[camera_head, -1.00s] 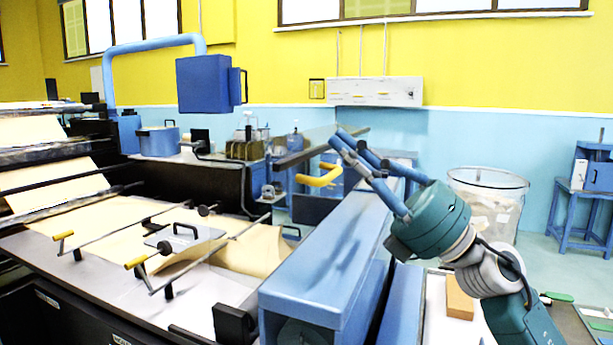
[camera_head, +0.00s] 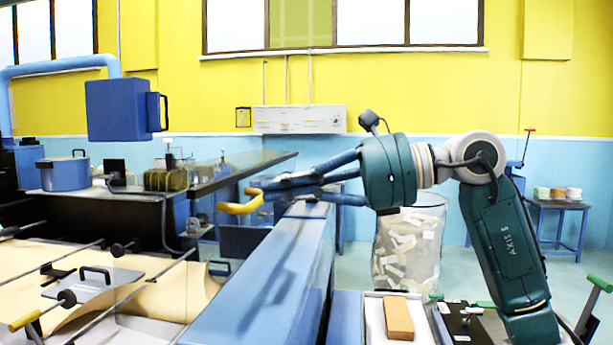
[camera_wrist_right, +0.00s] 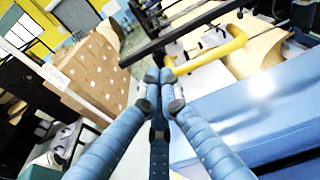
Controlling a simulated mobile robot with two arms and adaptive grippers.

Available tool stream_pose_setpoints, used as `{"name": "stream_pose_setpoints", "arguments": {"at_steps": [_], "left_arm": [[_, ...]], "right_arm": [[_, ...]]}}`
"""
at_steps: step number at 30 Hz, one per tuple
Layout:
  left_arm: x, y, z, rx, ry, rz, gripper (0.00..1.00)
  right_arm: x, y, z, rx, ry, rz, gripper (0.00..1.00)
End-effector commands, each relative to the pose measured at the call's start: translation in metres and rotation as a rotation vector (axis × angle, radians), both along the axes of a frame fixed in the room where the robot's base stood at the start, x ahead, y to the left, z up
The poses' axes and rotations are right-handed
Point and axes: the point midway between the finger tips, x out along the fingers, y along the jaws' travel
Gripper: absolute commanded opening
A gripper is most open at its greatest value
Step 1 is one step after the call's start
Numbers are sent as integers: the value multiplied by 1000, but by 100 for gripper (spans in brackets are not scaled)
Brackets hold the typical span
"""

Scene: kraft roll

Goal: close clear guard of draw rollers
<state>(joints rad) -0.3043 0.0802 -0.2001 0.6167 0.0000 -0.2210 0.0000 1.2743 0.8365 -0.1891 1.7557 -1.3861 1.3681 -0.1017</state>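The yellow handle (camera_head: 240,204) is a curved bar near the far end of the long blue beam. A smoky, see-through panel (camera_head: 240,172), which looks like the clear guard, sticks out above and behind it. How the two join is not clear. My right gripper (camera_head: 262,184) reaches in from the right, with its blue fingertips right by the handle. In the right wrist view the fingertips (camera_wrist_right: 160,77) are together with nothing visible between them. The handle (camera_wrist_right: 210,58) lies just beyond and to the right of the tips; I cannot tell if they touch. My left gripper is not in view.
The blue beam (camera_head: 270,275) runs below my right gripper. Rods and a metal plate (camera_head: 92,282) lie over the kraft web at left. A blue box (camera_head: 120,110) hangs at upper left. A clear bin (camera_head: 408,250) and a tan block (camera_head: 397,318) are at right.

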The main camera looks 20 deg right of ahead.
Motion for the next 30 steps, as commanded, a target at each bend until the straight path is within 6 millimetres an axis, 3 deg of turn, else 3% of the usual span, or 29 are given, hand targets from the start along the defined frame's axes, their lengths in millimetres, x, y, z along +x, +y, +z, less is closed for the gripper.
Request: {"name": "stream_pose_setpoints", "arguments": {"at_steps": [6,12,30], "left_arm": [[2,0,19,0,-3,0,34],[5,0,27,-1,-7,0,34],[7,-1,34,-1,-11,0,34]], "right_arm": [[23,37,0,2,1,4,0],[36,55,1,3,1,2,0],[40,60,3,-9,8,1,0]]}}
